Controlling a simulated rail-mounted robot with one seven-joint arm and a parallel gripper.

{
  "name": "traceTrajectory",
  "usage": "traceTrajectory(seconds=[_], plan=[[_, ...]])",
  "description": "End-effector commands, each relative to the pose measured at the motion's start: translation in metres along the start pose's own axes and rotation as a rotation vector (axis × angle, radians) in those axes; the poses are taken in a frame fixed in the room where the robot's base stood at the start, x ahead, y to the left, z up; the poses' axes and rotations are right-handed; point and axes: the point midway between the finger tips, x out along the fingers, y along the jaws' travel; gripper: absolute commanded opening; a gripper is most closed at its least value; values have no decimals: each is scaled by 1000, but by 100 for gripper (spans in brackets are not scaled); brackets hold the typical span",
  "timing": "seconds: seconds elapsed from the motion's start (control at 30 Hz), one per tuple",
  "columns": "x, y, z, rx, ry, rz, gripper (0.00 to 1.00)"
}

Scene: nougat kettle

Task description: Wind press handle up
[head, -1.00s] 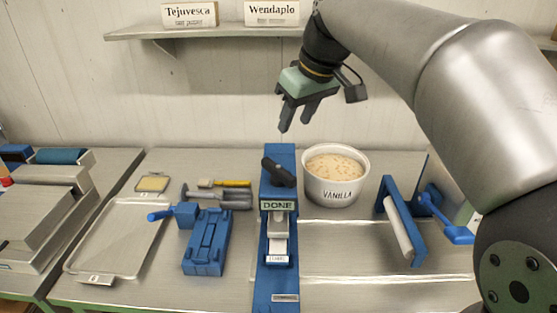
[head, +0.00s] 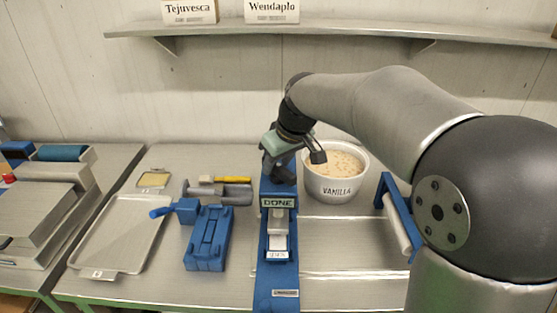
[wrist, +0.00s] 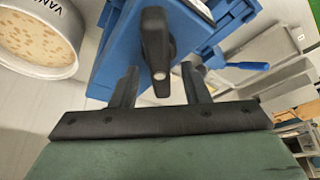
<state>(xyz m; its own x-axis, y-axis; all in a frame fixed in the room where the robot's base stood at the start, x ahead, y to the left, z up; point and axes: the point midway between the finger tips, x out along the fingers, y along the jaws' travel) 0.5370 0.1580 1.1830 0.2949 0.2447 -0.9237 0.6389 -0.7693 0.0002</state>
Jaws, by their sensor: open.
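The blue press (head: 278,222) stands upright in the middle of the bench, with a "DONE" sign on its front. Its black handle (wrist: 157,45) sits on top and points toward my gripper in the wrist view. My gripper (wrist: 158,80) is open, with one finger on each side of the handle's end. I cannot tell whether either finger touches it. In the head view my gripper (head: 278,168) is at the press top and mostly covers the handle.
A white "VANILLA" tub (head: 335,185) stands close on the right of the press. A blue mould (head: 208,240) and a metal tray (head: 120,235) lie to the left. A blue frame with a roller (head: 398,218) stands at the right. A shelf (head: 340,34) runs along the wall above.

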Motion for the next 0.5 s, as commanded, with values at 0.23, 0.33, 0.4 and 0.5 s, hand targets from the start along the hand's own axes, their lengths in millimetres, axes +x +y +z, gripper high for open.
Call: traceTrajectory(seconds=[0.23,0.33,0.4,0.5], plan=[[0,0,0,0,0,0,17],[0,0,0,0,0,0,0],[0,0,0,0,0,0,0],[0,0,0,-4,0,-2,0]])
